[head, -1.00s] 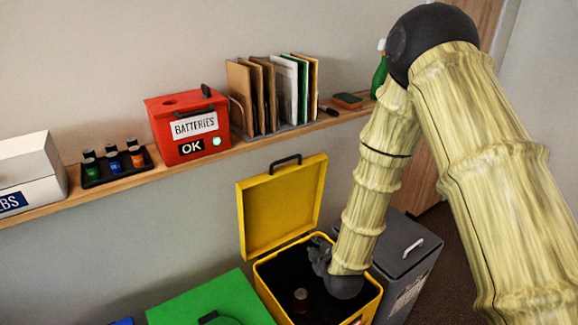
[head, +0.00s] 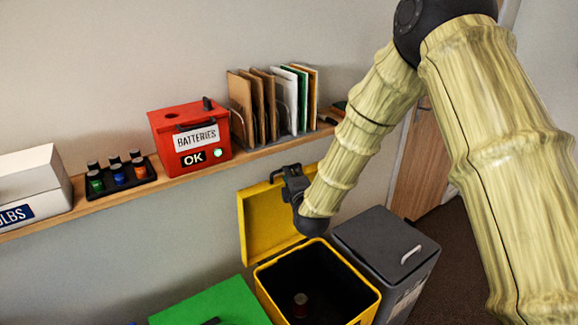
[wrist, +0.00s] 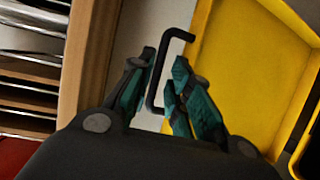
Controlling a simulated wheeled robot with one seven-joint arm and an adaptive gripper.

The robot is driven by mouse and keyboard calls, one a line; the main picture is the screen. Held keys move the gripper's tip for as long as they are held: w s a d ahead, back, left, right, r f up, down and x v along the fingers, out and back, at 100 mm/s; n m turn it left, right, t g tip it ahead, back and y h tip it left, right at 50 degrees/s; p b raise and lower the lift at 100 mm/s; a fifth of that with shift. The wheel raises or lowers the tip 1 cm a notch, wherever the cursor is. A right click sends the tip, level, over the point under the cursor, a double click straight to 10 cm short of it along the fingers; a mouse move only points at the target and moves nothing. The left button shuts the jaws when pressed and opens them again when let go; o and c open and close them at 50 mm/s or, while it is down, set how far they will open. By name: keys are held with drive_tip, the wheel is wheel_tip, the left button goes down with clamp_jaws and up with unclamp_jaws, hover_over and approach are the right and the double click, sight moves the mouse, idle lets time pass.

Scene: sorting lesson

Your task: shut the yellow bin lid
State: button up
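The yellow bin (head: 368,303) stands below the shelf, its inside dark and uncovered. Its yellow lid (head: 258,228) stands up at the bin's back edge, open; it also shows in the wrist view (wrist: 245,75). My gripper (head: 290,172) is at the lid's top edge. In the wrist view, the lid's black handle (wrist: 153,85) lies between the two fingers of my gripper (wrist: 163,62). The fingers look apart, with the bar nearer the left one. A small reddish can (head: 300,304) is inside the bin.
A grey bin (head: 375,235) with a shut lid stands close on the right, a green lid (head: 205,305) on the left. The wooden shelf (head: 255,158) behind carries a red batteries box (head: 188,135), folders (head: 275,105) and a small tray of batteries (head: 122,180).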

drive_tip(key=shift+p+x, duration=0.6)
drive_tip(key=shift+x, duration=2)
clamp_jaws()
